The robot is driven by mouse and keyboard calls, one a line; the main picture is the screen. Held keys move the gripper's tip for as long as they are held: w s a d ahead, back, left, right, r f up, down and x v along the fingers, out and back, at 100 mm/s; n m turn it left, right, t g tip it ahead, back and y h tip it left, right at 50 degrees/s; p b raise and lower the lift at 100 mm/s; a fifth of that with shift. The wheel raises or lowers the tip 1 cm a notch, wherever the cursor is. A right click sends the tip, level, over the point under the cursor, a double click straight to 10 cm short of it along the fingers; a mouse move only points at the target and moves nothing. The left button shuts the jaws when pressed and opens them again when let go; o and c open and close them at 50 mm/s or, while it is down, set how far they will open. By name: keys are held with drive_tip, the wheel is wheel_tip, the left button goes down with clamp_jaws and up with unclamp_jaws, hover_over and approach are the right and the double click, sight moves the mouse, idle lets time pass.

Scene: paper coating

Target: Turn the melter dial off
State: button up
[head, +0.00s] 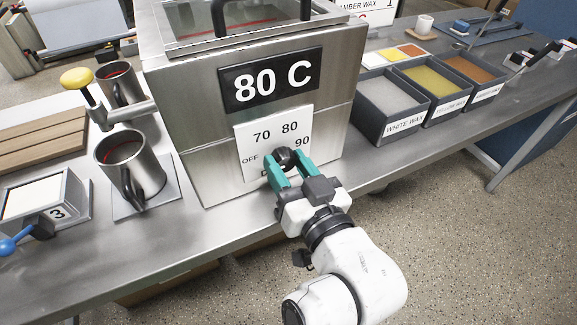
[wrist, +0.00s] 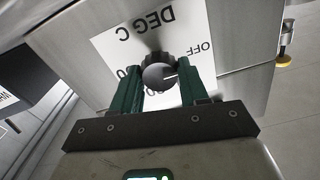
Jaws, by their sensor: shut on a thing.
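The melter dial (head: 285,158) is a round black knob on the white scale plate (head: 262,135), on the front of the steel melter (head: 178,90). The plate reads OFF, 70, 80 and 90. My gripper (head: 288,165) has its green fingers on either side of the knob and is shut on it. In the wrist view the dial (wrist: 157,70) sits between the two fingers, with a white pointer line toward the right, on the OFF side. I cannot tell whether it lines up with OFF exactly. The display (head: 271,80) above reads 80 C.
Steel pitchers (head: 118,165) stand left of the melter, by a yellow knob (head: 76,78) on a spout. Grey wax bins (head: 390,105) are on the right of the bench. The floor in front of the bench is clear at right.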

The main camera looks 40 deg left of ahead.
drive_tip(key=shift+f, duration=0.2)
drive_tip(key=o, duration=1.1)
drive_tip(key=shift+r, duration=0.15)
drive_tip(key=shift+c, duration=0.2)
drive_tip(key=v, duration=1)
drive_tip(key=shift+d+b, duration=0.4)
drive_tip(key=shift+b, duration=0.05)
drive_tip(key=shift+s, duration=0.1)
